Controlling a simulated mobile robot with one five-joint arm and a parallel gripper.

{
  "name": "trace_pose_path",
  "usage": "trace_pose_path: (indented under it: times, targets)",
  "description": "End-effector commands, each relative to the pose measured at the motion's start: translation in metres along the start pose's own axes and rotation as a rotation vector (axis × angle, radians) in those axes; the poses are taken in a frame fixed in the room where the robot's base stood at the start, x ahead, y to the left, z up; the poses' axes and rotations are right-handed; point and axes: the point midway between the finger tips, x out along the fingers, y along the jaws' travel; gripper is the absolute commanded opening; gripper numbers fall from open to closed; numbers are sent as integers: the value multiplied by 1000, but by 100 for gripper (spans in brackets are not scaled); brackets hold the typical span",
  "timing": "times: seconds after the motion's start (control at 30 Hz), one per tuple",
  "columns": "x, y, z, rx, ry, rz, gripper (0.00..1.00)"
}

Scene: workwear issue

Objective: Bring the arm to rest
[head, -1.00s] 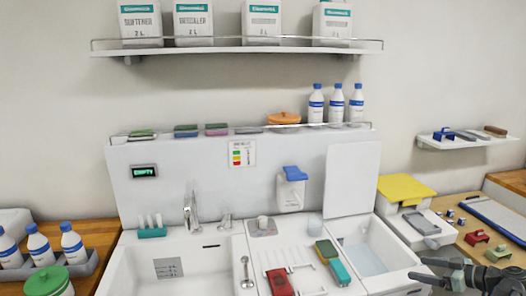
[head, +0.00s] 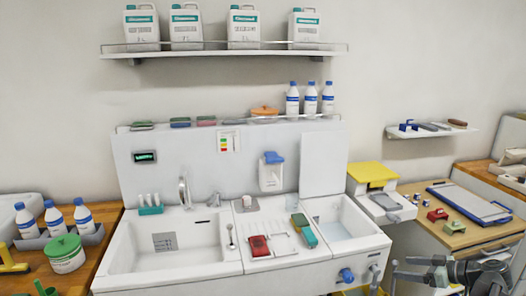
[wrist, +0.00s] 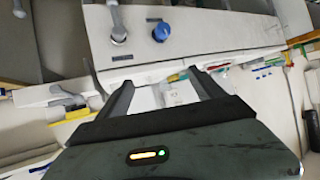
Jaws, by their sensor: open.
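My gripper (head: 410,268) is at the lower right of the head view, in front of the right end of the sink unit and the workbench. Its dark arm links run off the right edge. In the wrist view my gripper (wrist: 160,84) shows two dark fingers spread wide apart. Nothing is held between them. The front of the white sink unit (wrist: 190,28) lies beyond the fingertips, with a blue knob (wrist: 161,31) and a grey fitting (wrist: 119,34) on it.
The sink unit (head: 190,281) fills the middle, with a red item (head: 258,246) on its drainer. A yellow-lidded box (head: 373,173) and a workbench (head: 450,236) with a blue-edged tray (head: 475,201) stand at right. Bottles (head: 53,217) stand at left.

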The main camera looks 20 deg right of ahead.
Motion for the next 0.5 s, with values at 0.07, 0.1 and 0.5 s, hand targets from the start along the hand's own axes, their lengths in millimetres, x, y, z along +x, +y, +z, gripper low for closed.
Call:
trace_pose_path:
  times: [0.07,0.1,0.5]
  targets:
    - [16,-9,-2,21,-27,-23,78]
    - [24,-13,-4,33,-42,-35,78]
    - [140,-100,-14,215,-331,-168,78]
